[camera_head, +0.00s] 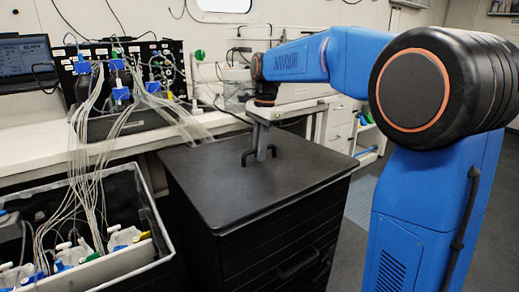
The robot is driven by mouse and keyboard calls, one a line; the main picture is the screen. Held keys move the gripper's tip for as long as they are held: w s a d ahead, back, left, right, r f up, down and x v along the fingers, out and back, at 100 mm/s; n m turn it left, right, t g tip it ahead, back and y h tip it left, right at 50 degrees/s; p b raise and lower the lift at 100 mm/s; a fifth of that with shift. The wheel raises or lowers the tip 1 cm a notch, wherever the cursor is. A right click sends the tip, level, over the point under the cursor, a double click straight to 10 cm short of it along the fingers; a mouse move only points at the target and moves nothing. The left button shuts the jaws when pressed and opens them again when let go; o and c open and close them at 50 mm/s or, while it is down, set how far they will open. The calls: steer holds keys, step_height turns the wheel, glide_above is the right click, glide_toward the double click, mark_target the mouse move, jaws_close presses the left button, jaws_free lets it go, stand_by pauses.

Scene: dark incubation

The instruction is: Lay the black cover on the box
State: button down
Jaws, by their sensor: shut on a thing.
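The black cover (222,192) is a flat, dark, rounded-corner panel with a raised handle (247,157). It lies level over the top of a black drawer cabinet (290,248); I cannot tell whether there is a slight gap beneath it. My gripper (262,154) points down from above and is shut on the cover's handle near the panel's back middle. The box (163,235) is an open, grey-rimmed bin at the lower left, left of the cabinet. White-capped bottles with tubes stand inside it. Its front left part is cut off by the picture edge.
A bundle of clear tubes (92,125) runs from the box up to a black instrument rack (118,70) on the white bench (30,150). A laptop (25,62) stands at the left. Open floor (347,262) shows right of the cabinet.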

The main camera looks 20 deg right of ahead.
steer(key=shift+s+f, duration=0.1)
steer(key=shift+f, duration=0.95)
steer(key=c, duration=1.7)
jaws_free()
steer(key=shift+w+d+r, duration=0.1)
steer(key=shift+d+r, duration=0.25)
steer(key=shift+r, duration=4.05)
steer(key=shift+w+d+r, duration=0.15)
steer(key=shift+d+r, duration=0.15)
steer(key=shift+r, duration=4.05)
steer(key=shift+w+d+r, duration=0.1)
steer(key=shift+d+r, duration=0.25)
steer(key=shift+r, duration=4.05)
steer(key=s+d+f+n+t, duration=0.1)
steer(key=s+f+n, duration=0.3)
steer(key=s+f, duration=0.7)
steer(key=s+d+f+n+t+h, duration=0.1)
steer(key=s+f+n, duration=0.4)
steer(key=s+f, duration=0.6)
steer(key=s+d+f+n+t, duration=0.3)
steer(key=s+f+n, duration=0.2)
steer(key=s+f, duration=0.7)
step_height(320, 180, down, 2)
steer(key=shift+f, duration=0.15)
